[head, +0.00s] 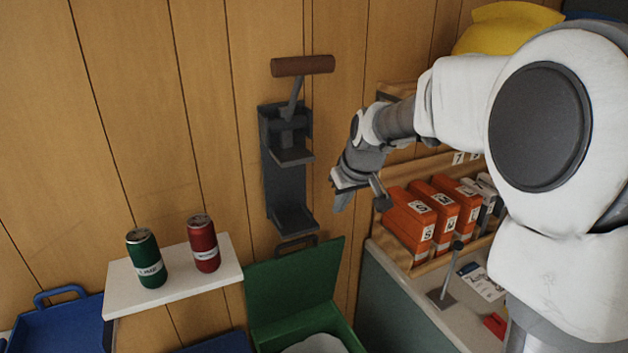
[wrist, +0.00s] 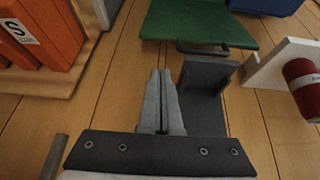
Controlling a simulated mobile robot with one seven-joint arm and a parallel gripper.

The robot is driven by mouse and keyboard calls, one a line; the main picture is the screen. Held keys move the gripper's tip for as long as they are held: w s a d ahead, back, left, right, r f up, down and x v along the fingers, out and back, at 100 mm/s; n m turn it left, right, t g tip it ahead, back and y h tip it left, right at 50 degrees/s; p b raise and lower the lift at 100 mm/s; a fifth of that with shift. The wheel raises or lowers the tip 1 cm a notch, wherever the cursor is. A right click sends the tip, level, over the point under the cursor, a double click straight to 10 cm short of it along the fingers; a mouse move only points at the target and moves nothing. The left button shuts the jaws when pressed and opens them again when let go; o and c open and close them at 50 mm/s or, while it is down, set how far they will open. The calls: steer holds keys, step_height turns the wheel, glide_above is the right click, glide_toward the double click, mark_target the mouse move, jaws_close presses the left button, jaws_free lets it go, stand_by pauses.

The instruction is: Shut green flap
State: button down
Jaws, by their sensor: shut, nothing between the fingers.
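The green flap (head: 293,283) is the lid of a green bin (head: 338,325) at the bottom middle of the head view. It stands raised, leaning back toward the wall, with a dark handle (head: 297,243) on its top edge. The wrist view also shows the flap (wrist: 195,20) and its handle (wrist: 203,48) at the top. My gripper (head: 342,203) is shut and empty, above and to the right of the flap in the head view, and apart from it. In the wrist view its closed fingertips (wrist: 160,77) point toward the flap.
A dark wall-mounted can crusher (head: 288,170) is left of my gripper. A white shelf (head: 175,278) holds a green can (head: 146,258) and a red can (head: 203,244). Orange binders (head: 408,222) stand at right above a counter. A blue bin (head: 62,325) is at left. White material lies in the green bin.

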steer(key=shift+y, duration=0.3)
steer(key=shift+w+d+p+x, duration=0.15)
steer(key=shift+d+x, duration=0.35)
steer(key=shift+x, duration=2)
steer(key=shift+w+d+p+x, duration=0.2)
steer(key=shift+d+x, duration=0.35)
steer(key=shift+x, duration=1.9)
steer(key=shift+w+d+p+x, duration=0.15)
steer(key=shift+d+x, duration=0.35)
steer(key=shift+x, duration=2)
steer(key=shift+f, duration=0.15)
steer(key=shift+s+f, duration=0.1)
steer(key=shift+s, duration=0.05)
